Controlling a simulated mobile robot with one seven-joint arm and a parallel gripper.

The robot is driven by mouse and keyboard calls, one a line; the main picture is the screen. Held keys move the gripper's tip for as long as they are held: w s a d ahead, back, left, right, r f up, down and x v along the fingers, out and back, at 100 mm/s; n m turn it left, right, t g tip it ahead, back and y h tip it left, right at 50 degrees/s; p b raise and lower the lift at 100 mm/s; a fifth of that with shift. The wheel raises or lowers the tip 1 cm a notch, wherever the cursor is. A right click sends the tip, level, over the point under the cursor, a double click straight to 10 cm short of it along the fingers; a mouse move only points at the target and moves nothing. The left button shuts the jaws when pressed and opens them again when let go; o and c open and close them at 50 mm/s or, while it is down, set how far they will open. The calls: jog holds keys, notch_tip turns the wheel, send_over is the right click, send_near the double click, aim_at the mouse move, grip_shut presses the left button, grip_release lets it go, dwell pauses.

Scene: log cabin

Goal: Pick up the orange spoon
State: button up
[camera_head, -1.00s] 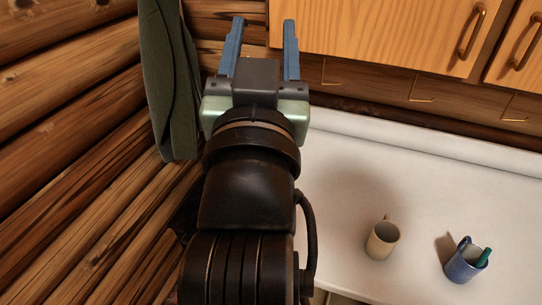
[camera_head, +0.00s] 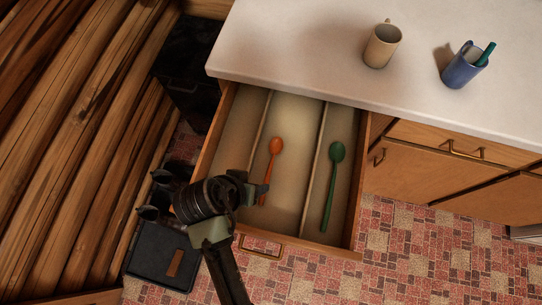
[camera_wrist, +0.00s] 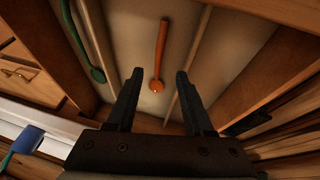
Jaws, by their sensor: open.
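The orange spoon (camera_head: 275,148) lies in the middle compartment of an open drawer (camera_head: 296,110), its bowl toward the counter and its handle toward the drawer front. Part of the handle end is close to my gripper (camera_head: 258,190), which is over the left front part of the drawer. In the wrist view the orange spoon (camera_wrist: 156,86) shows in the gap between the two open fingers of my gripper (camera_wrist: 158,73), with its handle running up beyond the tips. The fingers appear above the spoon, holding nothing.
A green spoon (camera_head: 335,170) lies in the right compartment, past a thin divider (camera_head: 314,155). Drawer walls and dividers flank the orange spoon. On the white counter (camera_head: 300,45) stand a beige mug (camera_head: 380,48) and a blue mug (camera_head: 462,70) with a green item in it. A log wall (camera_head: 70,130) is at left.

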aim_at(270, 170)
jog(key=x, duration=0.3)
jog(key=shift+w+d+f, duration=0.1)
jog(key=shift+f, duration=0.15)
jog(key=shift+s+x, duration=0.1)
jog(key=shift+x, duration=1.25)
jog(key=shift+s+x, duration=0.15)
jog(key=shift+x, duration=1.2)
grip_shut()
